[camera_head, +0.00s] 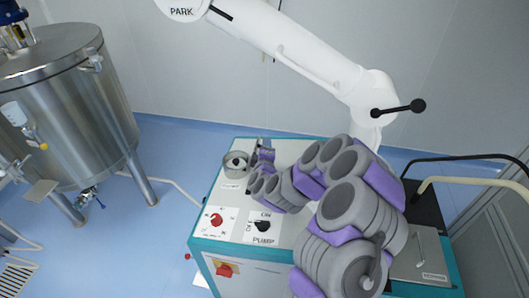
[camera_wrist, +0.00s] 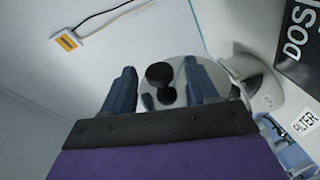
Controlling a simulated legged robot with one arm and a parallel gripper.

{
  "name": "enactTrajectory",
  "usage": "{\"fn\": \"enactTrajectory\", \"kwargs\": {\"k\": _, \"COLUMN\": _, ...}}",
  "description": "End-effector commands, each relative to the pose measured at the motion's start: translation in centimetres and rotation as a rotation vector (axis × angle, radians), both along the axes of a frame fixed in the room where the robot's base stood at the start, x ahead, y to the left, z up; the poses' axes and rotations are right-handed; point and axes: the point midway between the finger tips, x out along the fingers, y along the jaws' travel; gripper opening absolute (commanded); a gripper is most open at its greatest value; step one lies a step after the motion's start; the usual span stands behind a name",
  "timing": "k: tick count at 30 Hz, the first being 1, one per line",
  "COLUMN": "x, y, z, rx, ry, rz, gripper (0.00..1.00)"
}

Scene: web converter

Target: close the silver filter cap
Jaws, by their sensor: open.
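The silver filter cap (camera_wrist: 180,66) shows in the wrist view as a pale round disc with a black knob (camera_wrist: 160,74) on its face. The filter housing (camera_wrist: 257,88) is a round cylinder just right of the disc. In the head view the round metal filter housing (camera_head: 234,171) stands at the machine top's back left corner. My gripper (camera_wrist: 163,76) is open, its two fingers on either side of the knob. I cannot tell whether they touch it. In the head view my gripper (camera_head: 257,147) is just right of the housing, and the cap is hard to make out.
The machine top (camera_head: 225,195) carries a red knob (camera_head: 216,219) and a black pump knob (camera_head: 264,225) in front of the filter. A white machine arm (camera_head: 305,58) with a black handle rises behind. A steel tank (camera_head: 75,110) stands left, with blue floor between.

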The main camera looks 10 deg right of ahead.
Motion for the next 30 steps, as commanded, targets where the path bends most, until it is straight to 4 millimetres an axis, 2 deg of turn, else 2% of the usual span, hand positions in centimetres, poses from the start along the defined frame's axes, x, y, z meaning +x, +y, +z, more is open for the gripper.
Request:
{"fn": "enactTrajectory", "kwargs": {"k": 7, "x": 1.8, "y": -0.3, "z": -0.5, "rx": 0.000, "ry": -0.001, "rz": 0.000, "gripper": 0.58}}
{"fn": "enactTrajectory", "kwargs": {"k": 19, "x": 2.0, "y": -0.4, "z": -0.5, "rx": 0.001, "ry": 0.003, "rz": 0.001, "gripper": 0.57}}
{"fn": "enactTrajectory", "kwargs": {"k": 30, "x": 2.0, "y": -0.3, "z": -0.6, "rx": 0.001, "ry": 0.003, "rz": 0.001, "gripper": 0.22}}
